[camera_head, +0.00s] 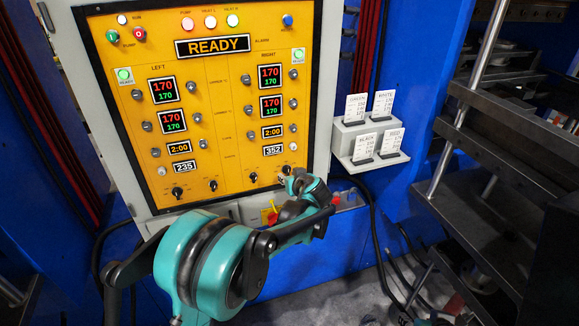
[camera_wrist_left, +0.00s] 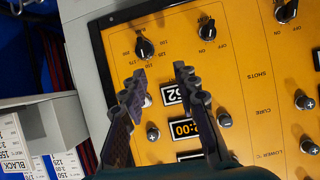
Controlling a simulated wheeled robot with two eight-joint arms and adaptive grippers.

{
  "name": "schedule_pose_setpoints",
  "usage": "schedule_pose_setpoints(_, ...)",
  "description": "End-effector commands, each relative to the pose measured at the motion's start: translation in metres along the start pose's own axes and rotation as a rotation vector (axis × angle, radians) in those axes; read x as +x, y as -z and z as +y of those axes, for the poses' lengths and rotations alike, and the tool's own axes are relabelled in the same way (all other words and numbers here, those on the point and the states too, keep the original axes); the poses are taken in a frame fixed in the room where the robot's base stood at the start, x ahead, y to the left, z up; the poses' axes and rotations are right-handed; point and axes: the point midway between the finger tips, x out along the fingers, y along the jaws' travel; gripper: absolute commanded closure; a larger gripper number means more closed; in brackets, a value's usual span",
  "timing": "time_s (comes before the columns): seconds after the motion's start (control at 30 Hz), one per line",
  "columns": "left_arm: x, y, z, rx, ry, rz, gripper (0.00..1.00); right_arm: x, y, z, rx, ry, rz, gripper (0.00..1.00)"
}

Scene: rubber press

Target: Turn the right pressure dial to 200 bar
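The right pressure dial is a black knob (camera_head: 286,170) low on the right half of the yellow panel (camera_head: 221,110). In the left wrist view the dial (camera_wrist_left: 145,48) shows upside down with printed numbers around it; I cannot surely read its setting. My left gripper (camera_wrist_left: 160,72) is open and empty. Its two fingers are apart, with the dial just beyond the left fingertip, not between them. In the head view the gripper (camera_head: 291,182) is at the panel's lower right, close to the dial and partly hidden by its own wrist. My right gripper is not in view.
A black on/off switch (camera_wrist_left: 207,28) is beside the dial. The right-hand display (camera_head: 274,150) reads 352; the left one (camera_head: 184,166) reads 235. A small light knob (camera_wrist_left: 148,100) is by the left finger. A card holder (camera_head: 350,140) is right of the panel.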

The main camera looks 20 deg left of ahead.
Motion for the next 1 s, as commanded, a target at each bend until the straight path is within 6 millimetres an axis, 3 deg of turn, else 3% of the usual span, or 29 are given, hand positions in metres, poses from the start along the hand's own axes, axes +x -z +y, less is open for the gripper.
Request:
schedule_pose_setpoints(0.1,0.023,0.0,0.022,-0.031,0.007,0.056,0.7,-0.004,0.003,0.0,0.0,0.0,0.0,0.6)
schedule_pose_setpoints(0.23,0.036,-0.002,0.033,-0.053,0.01,0.089,0.7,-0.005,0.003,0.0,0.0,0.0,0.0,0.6)
schedule_pose_setpoints(0.37,0.049,-0.003,0.035,-0.059,0.012,0.098,0.7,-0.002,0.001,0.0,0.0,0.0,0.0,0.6)
schedule_pose_setpoints(0.7,0.102,0.001,0.034,-0.059,0.013,0.096,0.7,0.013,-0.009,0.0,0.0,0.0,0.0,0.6)
schedule_pose_setpoints(1.0,0.116,0.005,0.034,-0.058,0.011,0.096,0.7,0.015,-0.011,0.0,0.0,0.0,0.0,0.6)
